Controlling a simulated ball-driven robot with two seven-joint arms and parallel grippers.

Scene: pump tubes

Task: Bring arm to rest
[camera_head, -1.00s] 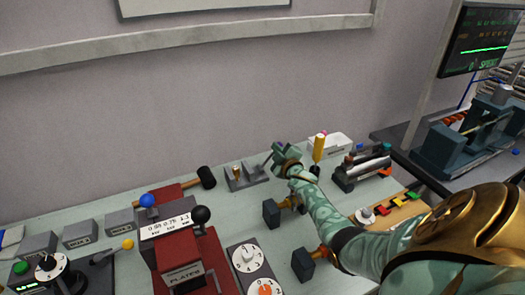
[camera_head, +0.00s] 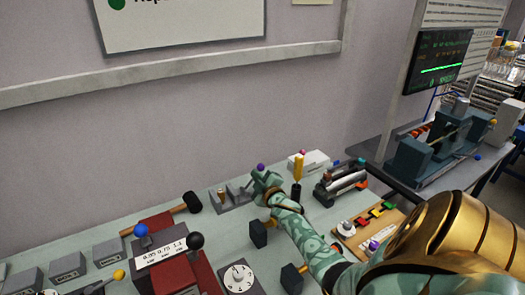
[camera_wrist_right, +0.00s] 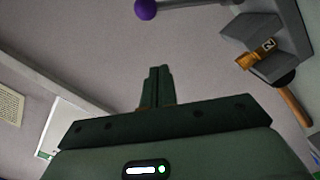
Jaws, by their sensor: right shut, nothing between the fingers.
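My right arm reaches in from the lower right in the head view. Its green gripper (camera_head: 264,179) is over the back of the bench, beside a small grey stand (camera_head: 232,198). In the right wrist view the fingers (camera_wrist_right: 159,72) are shut together with nothing between them. A purple ball (camera_head: 261,167) shows right by the gripper in the head view; in the wrist view it sits on a grey rod (camera_wrist_right: 190,4), apart from the fingertips. My left gripper is out of view.
A yellow-handled tool (camera_head: 298,168), a rack of cylinders (camera_head: 342,181) and a wooden board with coloured blocks (camera_head: 368,228) stand close to my right arm. A black-headed hammer (camera_head: 191,202) and a red device (camera_head: 160,262) are to the left.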

